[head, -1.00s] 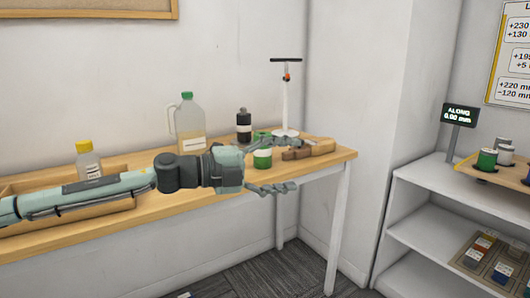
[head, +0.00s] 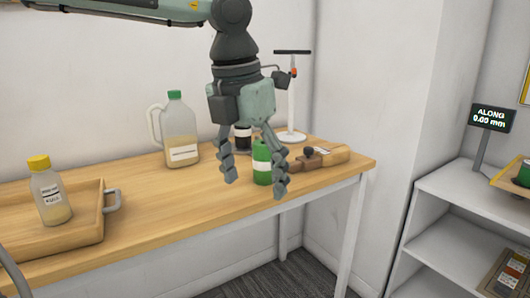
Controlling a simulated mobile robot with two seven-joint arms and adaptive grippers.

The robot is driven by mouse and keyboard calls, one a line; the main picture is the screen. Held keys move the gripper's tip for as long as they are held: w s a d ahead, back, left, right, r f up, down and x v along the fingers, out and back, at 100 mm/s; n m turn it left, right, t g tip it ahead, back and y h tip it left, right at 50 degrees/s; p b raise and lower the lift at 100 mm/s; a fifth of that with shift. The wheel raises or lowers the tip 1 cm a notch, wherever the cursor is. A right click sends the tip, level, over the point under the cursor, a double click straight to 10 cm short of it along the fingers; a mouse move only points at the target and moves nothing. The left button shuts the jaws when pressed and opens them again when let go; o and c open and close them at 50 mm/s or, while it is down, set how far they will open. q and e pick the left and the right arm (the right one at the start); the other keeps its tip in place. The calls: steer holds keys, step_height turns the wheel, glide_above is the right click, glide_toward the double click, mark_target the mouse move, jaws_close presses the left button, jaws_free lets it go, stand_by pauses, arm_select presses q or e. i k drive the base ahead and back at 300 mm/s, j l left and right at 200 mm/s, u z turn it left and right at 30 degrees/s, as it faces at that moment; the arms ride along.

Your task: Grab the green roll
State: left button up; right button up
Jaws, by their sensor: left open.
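A green cylinder with a pale label band (head: 262,172), which looks like the green roll, stands upright on the wooden table near its right end. My left gripper (head: 255,188) points down from above, open and empty. In the picture its fingers lie on either side of the green cylinder; whether they are around it or in front of it, I cannot tell. The gripper's palm hides part of the space behind. Another green cylinder (head: 523,175) shows partly at the right edge, on a tray on the white shelf. My right gripper is not in view.
Behind stand a dark bottle (head: 243,138), a white stand (head: 291,112) and a jug (head: 180,135). A wooden tool (head: 318,158) lies close right of the green cylinder. A tray (head: 85,236) with a yellow-capped bottle (head: 50,192) is left. The table's middle front is clear.

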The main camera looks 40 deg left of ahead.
mark_target(262, 156)
steer(key=i+j, duration=0.75)
steer(key=i, duration=0.05)
